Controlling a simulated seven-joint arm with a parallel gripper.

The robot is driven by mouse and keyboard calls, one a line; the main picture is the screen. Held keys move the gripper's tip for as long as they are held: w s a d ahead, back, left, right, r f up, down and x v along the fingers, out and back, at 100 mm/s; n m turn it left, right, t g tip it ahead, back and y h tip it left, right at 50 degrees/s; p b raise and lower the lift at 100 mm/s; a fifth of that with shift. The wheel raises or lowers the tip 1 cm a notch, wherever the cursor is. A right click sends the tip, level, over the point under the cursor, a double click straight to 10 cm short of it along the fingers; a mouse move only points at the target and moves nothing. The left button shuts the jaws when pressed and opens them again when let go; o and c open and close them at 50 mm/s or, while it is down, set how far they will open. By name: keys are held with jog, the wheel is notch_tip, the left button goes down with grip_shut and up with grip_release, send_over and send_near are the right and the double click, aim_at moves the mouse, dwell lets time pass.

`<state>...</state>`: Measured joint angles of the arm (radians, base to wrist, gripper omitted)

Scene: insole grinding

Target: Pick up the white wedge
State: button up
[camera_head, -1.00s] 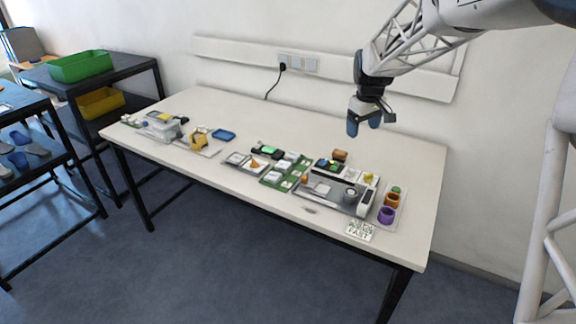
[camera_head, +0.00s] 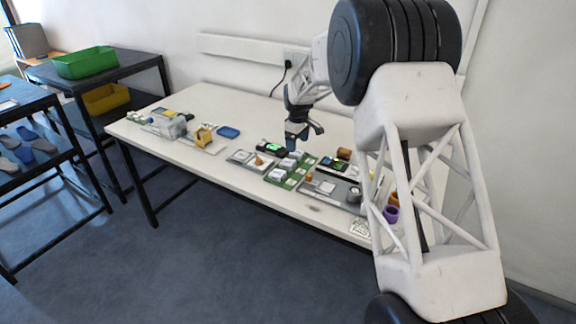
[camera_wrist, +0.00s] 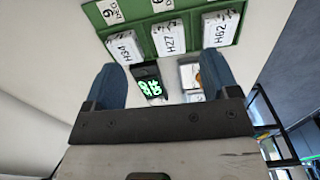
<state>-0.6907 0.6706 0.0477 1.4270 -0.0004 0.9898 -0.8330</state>
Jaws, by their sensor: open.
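Several white blocks lie in a green tray (camera_head: 292,182), and the wrist view shows labelled ones: H34 (camera_wrist: 123,47), HZ7 (camera_wrist: 168,38) and H62 (camera_wrist: 221,28). A grey tray left of it holds a pale piece (camera_head: 240,155) and an orange wedge (camera_head: 259,161). I cannot tell for sure which of these is the white wedge. My gripper (camera_head: 297,138) is open and empty above the table, near the back of the green tray. In the wrist view its blue fingers (camera_wrist: 162,80) are spread apart, with the tray beyond them.
A black device with green digits (camera_wrist: 150,86) sits behind the trays. A larger grey tray (camera_head: 325,190) lies to the right, partly hidden by my arm. A purple ring (camera_head: 391,214) is near the right end. A blue dish (camera_head: 229,132) and yellow item (camera_head: 204,137) are left.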

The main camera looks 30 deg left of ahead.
aim_at(290, 162)
jog(key=shift+s+a+f+n, duration=0.1)
jog(key=shift+a+f+n, duration=0.05)
jog(key=shift+a+f, duration=0.5)
jog(key=shift+a+f+n, duration=0.15)
jog(key=shift+a+f, duration=0.3)
jog(key=shift+a, duration=0.3)
jog(key=shift+f, duration=0.15)
jog(key=shift+f, duration=1.15)
jog(key=shift+f, duration=0.1)
jog(key=shift+s+f, duration=0.15)
jog(key=shift+f, duration=1.1)
jog(key=shift+s+f, duration=0.1)
jog(key=shift+f, duration=1.15)
jog(key=c, duration=1)
jog(key=shift+r, duration=0.1)
